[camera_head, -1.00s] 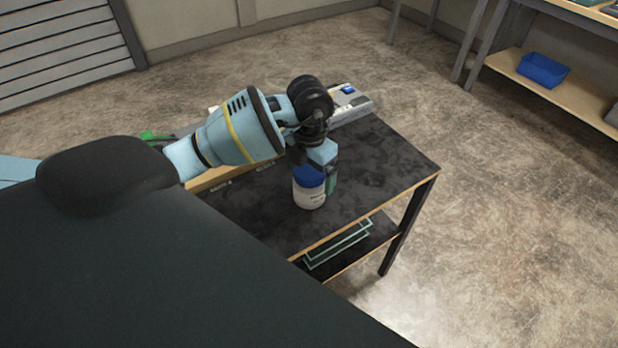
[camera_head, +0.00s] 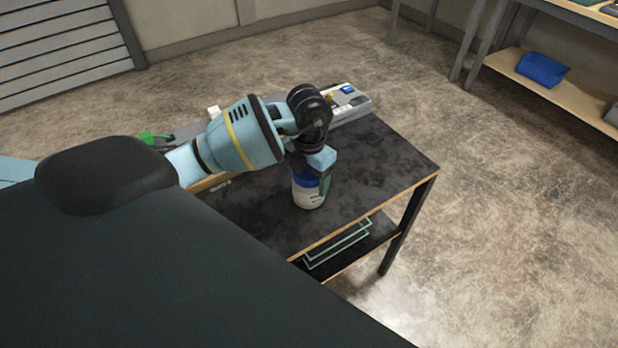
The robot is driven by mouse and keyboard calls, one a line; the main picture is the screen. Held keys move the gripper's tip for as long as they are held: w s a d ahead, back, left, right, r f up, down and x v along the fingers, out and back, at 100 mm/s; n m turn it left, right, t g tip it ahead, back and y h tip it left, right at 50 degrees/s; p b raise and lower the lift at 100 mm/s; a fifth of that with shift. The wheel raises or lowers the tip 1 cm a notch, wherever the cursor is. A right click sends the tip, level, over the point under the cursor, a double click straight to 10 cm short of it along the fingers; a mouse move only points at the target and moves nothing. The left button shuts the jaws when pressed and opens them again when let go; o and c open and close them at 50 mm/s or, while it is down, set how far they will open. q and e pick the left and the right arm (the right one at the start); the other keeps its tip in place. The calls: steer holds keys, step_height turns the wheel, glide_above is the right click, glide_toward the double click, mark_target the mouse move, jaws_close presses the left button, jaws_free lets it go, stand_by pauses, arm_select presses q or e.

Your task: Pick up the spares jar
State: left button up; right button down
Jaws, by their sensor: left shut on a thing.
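The spares jar (camera_head: 308,198) is a white jar with a blue lid, upright at the front part of the dark table. My left gripper (camera_head: 314,178) is above and around the top of the jar, shut on it. The gripper hides much of the lid. I cannot tell whether the jar's base is touching the tabletop or just above it. My right gripper is out of view.
The dark table (camera_head: 385,165) has clear room to the right of the jar. A grey console (camera_head: 352,106) lies along its back edge. A lower shelf holds pale green frames (camera_head: 340,245). A blue bin (camera_head: 541,69) sits on a far shelf.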

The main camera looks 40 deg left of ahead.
arm_select(q)
steer(key=shift+r, duration=0.15)
steer(key=shift+r, duration=1.2)
steer(key=s+d+r, duration=0.2)
steer(key=s+d, duration=0.6)
steer(key=d, duration=0.5)
steer(key=shift+s+d+r, duration=0.2)
steer(key=shift+s+d, duration=0.1)
steer(key=shift+s, duration=0.05)
